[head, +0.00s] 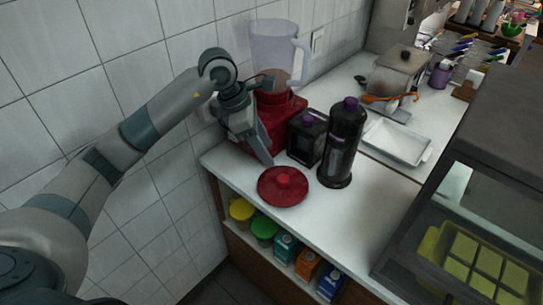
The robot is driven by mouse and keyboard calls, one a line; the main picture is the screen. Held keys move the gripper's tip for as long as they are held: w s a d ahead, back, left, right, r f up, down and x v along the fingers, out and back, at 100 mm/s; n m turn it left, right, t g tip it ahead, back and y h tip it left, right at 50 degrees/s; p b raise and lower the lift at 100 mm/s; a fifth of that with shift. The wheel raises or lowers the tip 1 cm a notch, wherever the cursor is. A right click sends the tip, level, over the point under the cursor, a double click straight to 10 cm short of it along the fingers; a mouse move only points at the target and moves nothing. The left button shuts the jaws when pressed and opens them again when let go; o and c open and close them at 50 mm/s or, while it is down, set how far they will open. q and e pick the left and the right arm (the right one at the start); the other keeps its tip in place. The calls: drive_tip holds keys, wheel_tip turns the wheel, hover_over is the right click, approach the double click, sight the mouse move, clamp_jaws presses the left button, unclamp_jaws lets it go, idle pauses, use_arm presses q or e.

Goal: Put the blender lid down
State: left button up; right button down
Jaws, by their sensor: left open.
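The red round blender lid (283,190) lies flat on the white counter near its front left edge, with its knob up. The blender stands against the wall, with a red base (283,122) and an open clear jug (275,45). My left gripper (268,122) is open and empty, in front of the blender base. One finger points down toward the lid and its tip is just above and left of it, apart as far as I can tell. The other finger reaches up by the jug's bottom. My right gripper is not in view.
A dark square container (307,140) and a tall black bottle (343,145) stand right of the lid. A glass case (470,225) is at right. Bare counter (325,215) lies right of the lid.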

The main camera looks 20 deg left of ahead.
use_arm(q)
drive_tip(key=shift+a+r, duration=0.15)
drive_tip(key=shift+r, duration=0.15)
idle(0.5)
